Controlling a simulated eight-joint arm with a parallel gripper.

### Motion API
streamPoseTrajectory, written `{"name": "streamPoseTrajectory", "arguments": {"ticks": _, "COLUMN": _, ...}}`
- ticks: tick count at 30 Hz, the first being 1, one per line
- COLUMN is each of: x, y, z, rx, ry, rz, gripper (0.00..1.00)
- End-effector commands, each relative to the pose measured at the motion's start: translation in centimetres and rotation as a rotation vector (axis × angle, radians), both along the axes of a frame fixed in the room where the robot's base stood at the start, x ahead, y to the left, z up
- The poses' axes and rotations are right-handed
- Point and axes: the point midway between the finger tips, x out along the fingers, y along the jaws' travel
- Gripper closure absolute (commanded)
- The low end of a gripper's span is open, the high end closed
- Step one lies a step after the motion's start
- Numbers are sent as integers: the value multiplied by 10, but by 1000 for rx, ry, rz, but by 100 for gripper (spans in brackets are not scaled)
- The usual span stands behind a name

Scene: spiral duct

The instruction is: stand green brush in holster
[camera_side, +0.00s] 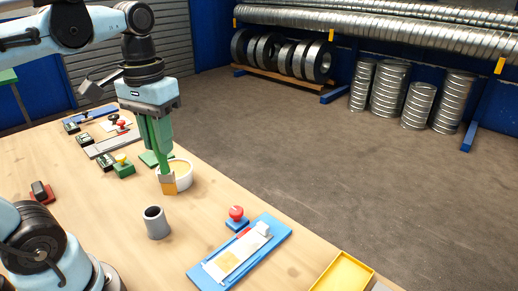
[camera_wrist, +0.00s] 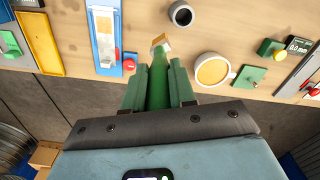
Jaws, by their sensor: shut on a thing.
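My gripper (camera_side: 158,135) is shut on the green brush (camera_wrist: 158,80), which points down with its tan bristle end (camera_side: 167,183) lowest. In the side view the bristle end overlaps the near left wall of a white pot (camera_side: 186,180) with orange contents. In the wrist view the bristle end is apart from the pot (camera_wrist: 212,70), to its left. The grey round holster (camera_side: 157,224) stands open and empty-looking on the table, nearer the camera than the brush; it also shows in the wrist view (camera_wrist: 181,14). The upper part of the brush handle is hidden between the jaws.
A blue tray (camera_side: 206,275) with a white and tan panel lies right of the holster, beside a red-knobbed blue block (camera_side: 237,217). A yellow tray (camera_side: 343,273) is at the front right. Green blocks and gauges stand at the far left. Bare wood surrounds the holster.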

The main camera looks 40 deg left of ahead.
Motion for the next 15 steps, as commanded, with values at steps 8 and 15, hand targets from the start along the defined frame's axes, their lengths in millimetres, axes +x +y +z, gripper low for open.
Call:
{"name": "streamPoseTrajectory", "arguments": {"ticks": 8, "x": -28, "y": 39, "z": 10, "rx": 0, "ry": -1, "rz": 158, "gripper": 100}}
{"name": "streamPoseTrajectory", "arguments": {"ticks": 15, "x": -33, "y": 45, "z": 12, "rx": 0, "ry": -1, "rz": 185, "gripper": 100}}
